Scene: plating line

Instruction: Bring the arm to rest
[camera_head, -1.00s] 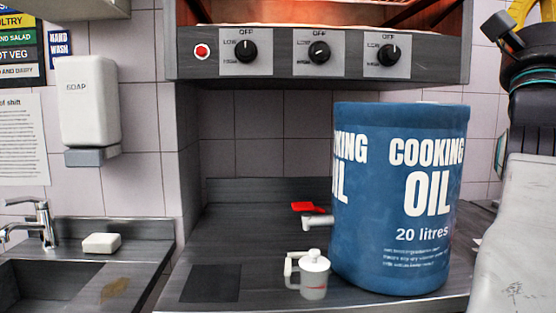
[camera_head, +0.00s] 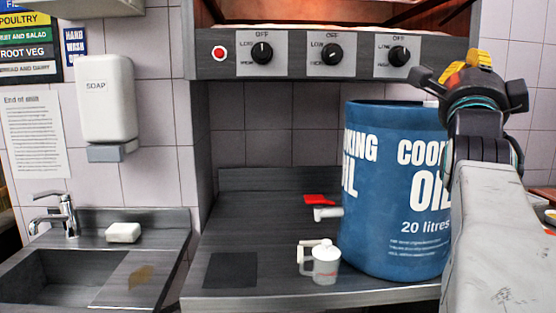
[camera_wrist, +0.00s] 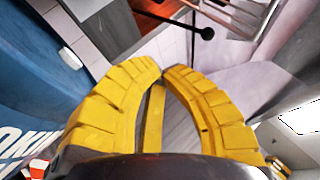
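My gripper (camera_head: 478,62) is raised at the right of the head view, above and in front of the blue cooking oil drum (camera_head: 385,195). My pale arm link below it hides the drum's right side. In the wrist view, the yellow fingers of my gripper (camera_wrist: 162,72) curve in until their tips meet or almost meet. I see no object held between them. The blue drum also fills the left of the wrist view (camera_wrist: 35,85).
A grill with knobs (camera_head: 331,54) hangs above. A sink (camera_head: 75,275) and soap (camera_head: 123,232) are left.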

